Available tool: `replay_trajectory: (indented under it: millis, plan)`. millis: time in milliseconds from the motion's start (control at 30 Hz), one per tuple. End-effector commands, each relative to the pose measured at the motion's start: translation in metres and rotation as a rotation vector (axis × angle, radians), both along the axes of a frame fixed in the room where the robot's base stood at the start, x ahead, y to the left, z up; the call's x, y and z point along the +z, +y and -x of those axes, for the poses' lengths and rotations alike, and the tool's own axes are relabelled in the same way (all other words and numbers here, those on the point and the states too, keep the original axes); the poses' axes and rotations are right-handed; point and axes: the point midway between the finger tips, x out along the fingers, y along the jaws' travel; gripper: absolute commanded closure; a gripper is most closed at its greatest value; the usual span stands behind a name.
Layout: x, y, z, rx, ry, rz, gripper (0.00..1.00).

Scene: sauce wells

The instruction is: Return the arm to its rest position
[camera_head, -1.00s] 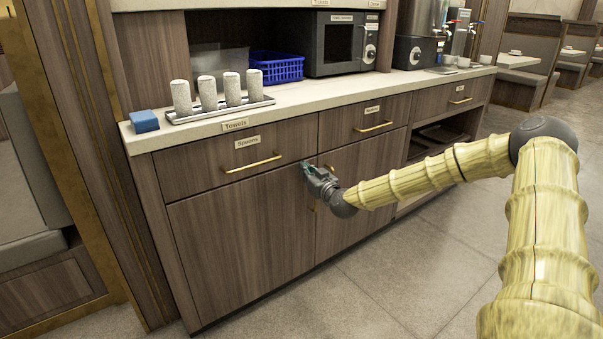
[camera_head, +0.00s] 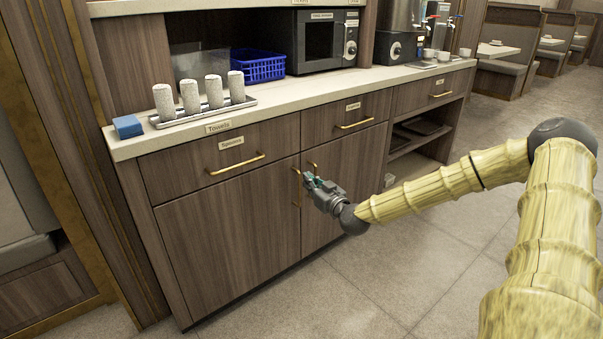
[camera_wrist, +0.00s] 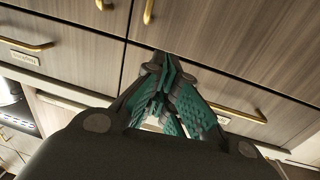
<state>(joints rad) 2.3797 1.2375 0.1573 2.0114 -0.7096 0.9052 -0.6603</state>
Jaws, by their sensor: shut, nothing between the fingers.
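My gripper (camera_head: 310,180) is at the end of my outstretched arm, in front of the cabinet doors in the head view. It is close to the brass door handles (camera_head: 297,187). Its teal-padded fingers (camera_wrist: 166,95) are together and empty in the wrist view. I cannot tell from these views whether the fingertips touch a handle. The cabinet doors (camera_head: 235,235) and the drawer labelled Spoons (camera_head: 210,160) are shut.
An open shelf (camera_head: 415,140) is at the right. The floor (camera_head: 330,295) in front is clear.

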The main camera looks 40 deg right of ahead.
Motion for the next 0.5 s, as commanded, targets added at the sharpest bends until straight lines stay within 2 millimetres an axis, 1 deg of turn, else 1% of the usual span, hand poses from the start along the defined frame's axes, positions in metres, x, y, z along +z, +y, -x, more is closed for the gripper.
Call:
replay_trajectory:
  millis: [33, 200, 333, 500]
  plan:
    - [0.004, 0.000, 0.007, 0.000, -0.002, -0.002, 1.00]
    - [0.003, -0.002, 0.022, -0.001, -0.002, 0.000, 1.00]
    - [0.001, -0.002, 0.029, 0.000, -0.001, 0.000, 1.00]
    - [0.000, -0.001, 0.032, 0.001, -0.002, 0.000, 1.00]
